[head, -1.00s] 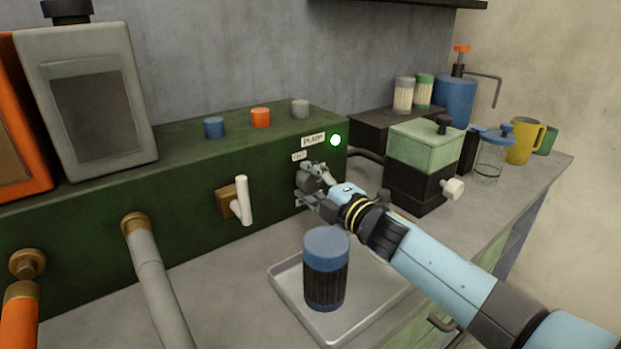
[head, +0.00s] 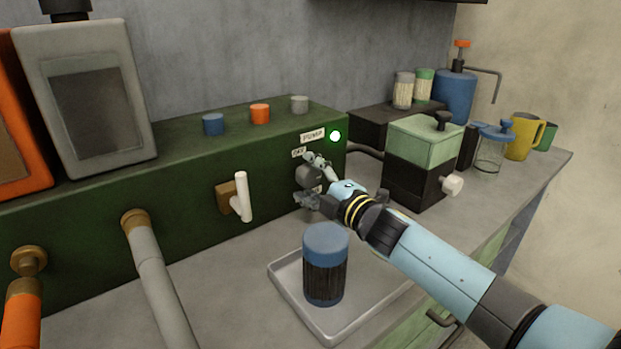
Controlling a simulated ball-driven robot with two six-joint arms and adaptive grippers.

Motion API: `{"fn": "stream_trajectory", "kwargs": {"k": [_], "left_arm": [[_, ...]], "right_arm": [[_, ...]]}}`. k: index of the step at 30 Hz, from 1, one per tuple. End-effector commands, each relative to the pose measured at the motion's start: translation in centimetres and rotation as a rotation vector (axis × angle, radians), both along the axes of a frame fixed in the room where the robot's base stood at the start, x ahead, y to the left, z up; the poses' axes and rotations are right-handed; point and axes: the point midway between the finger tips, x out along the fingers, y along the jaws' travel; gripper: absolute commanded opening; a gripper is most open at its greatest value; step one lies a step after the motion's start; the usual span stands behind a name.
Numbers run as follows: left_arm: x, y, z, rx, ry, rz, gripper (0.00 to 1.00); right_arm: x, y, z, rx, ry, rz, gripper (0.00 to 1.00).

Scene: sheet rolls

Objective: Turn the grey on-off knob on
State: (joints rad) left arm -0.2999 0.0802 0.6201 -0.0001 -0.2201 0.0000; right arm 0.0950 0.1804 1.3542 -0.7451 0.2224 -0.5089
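The grey knob (head: 307,177) is on the right end of the green panel's front, below the PUMP label (head: 312,136). A small label sits just above the knob, and another below it is mostly hidden. My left gripper is not in view.
A white lever (head: 242,197) sits left of the knob on the panel. A green-and-black grinder (head: 425,150) stands close behind the arm. Two pipes run down at the left.

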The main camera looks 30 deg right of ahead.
Motion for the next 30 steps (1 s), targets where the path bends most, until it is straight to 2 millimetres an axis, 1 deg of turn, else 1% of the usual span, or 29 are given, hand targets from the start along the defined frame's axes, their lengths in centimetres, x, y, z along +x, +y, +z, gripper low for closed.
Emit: {"fn": "stream_trajectory", "kwargs": {"k": [6,8,10,14,18,21,25,30], "left_arm": [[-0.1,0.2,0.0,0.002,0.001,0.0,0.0],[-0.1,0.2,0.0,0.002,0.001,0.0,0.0],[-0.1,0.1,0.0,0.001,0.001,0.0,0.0],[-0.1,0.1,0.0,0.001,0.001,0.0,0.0],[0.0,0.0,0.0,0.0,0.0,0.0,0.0],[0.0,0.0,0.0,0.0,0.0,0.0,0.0],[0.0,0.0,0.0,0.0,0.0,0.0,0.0],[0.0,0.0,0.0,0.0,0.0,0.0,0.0]], "right_arm": [[-0.1,0.0,0.1,-0.001,-0.001,0.001,0.69],[-0.4,-0.1,0.0,-0.001,-0.001,0.001,0.69],[-1.2,-0.2,0.0,-0.002,0.0,0.0,0.69],[-3.7,-0.5,-0.1,-0.001,0.002,0.001,0.69],[-7.0,-1.0,-0.1,-0.001,0.002,0.001,0.69],[-9.1,-1.3,-0.1,-0.001,0.002,0.001,0.69],[-10.8,-1.5,0.0,-0.001,0.0,0.001,0.69],[-11.8,-1.6,0.1,-0.001,-0.001,0.001,0.69]]}}
